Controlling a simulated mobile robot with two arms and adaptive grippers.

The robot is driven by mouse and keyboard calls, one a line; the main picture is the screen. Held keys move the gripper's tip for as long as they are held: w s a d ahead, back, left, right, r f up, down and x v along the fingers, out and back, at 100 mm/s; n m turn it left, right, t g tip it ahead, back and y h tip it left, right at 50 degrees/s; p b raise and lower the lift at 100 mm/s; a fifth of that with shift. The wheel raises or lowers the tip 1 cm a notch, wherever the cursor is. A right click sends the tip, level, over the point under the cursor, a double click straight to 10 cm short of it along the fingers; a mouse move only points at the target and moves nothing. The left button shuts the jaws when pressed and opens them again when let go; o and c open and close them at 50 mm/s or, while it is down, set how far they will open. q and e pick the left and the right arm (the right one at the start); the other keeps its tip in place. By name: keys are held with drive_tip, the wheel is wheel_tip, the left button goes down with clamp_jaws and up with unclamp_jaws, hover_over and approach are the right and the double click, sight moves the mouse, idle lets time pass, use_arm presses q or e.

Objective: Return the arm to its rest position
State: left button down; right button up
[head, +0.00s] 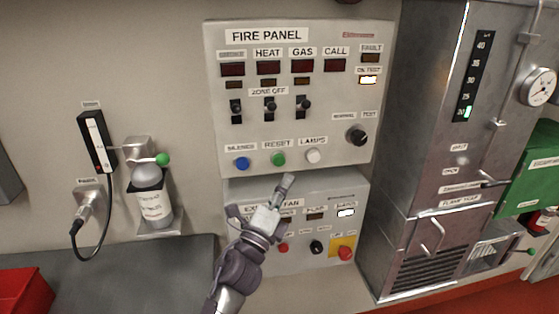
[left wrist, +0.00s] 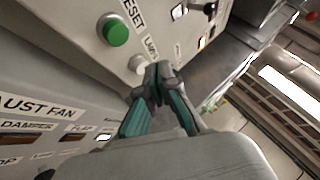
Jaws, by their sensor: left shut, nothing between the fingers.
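My left gripper (head: 286,183) is in front of the wall panels, just below the RESET and LAMPS buttons in the head view. Its fingers are shut with nothing between them, and they also show in the left wrist view (left wrist: 159,72). In the left wrist view the fingertips are close to the white LAMPS button (left wrist: 138,63); I cannot tell whether they touch it. The green RESET button (left wrist: 116,31) is up and left of the fingers. The gripper hides part of the fan panel's label. My right gripper is not in view.
The fire panel (head: 216,60) has several lamps, switches and a knob. The fan panel (head: 357,196) below has a red button (head: 345,253) on yellow. A steel cabinet (head: 405,140) stands right. A bottle (head: 150,203) and a cabled device (head: 97,142) are on the left wall. A red bin (head: 25,290) is lower left.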

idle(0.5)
